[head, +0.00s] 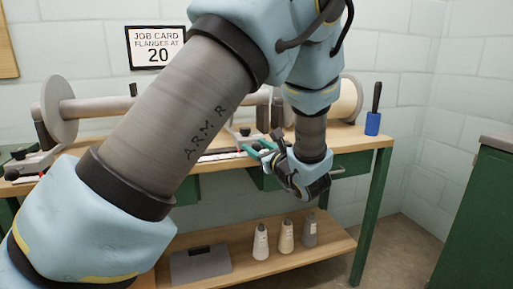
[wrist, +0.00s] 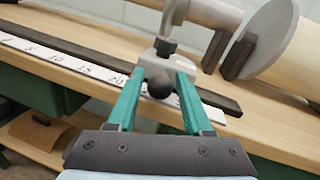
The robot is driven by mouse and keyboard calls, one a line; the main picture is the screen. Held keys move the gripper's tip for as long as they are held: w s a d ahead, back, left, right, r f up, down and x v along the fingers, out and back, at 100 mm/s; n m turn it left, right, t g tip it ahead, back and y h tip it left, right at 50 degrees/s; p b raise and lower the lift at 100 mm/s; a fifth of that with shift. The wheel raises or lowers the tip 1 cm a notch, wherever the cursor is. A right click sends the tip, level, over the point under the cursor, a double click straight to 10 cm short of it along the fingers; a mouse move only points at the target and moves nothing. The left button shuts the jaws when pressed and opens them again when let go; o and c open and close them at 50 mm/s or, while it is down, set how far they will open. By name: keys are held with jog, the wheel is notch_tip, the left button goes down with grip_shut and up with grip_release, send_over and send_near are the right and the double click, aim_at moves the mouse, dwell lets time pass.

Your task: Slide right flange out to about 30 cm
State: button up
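The right flange carriage is a grey block (wrist: 168,66) with a dark round knob (wrist: 160,86) on its front, in the wrist view. My gripper (wrist: 160,80) has its two teal fingers on either side of the knob, apart, with small gaps seeming to show; contact is unclear. A large grey disc flange (wrist: 268,42) stands at the right on the roller. A white scale (wrist: 60,58) with printed numbers runs along the bench, and the carriage sits near or just past its 20 mark. In the head view my gripper (head: 262,149) is at the bench front; my arm hides much of the roller.
A job card (head: 157,48) on the wall reads flanges at 20. The left flange (head: 60,110) stands at the bench's left. A blue-based tool (head: 373,122) stands at the right end. A green cabinet (head: 480,215) is far right.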

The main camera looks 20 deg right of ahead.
grip_shut()
jog(key=shift+d, duration=0.1)
dwell(1.0)
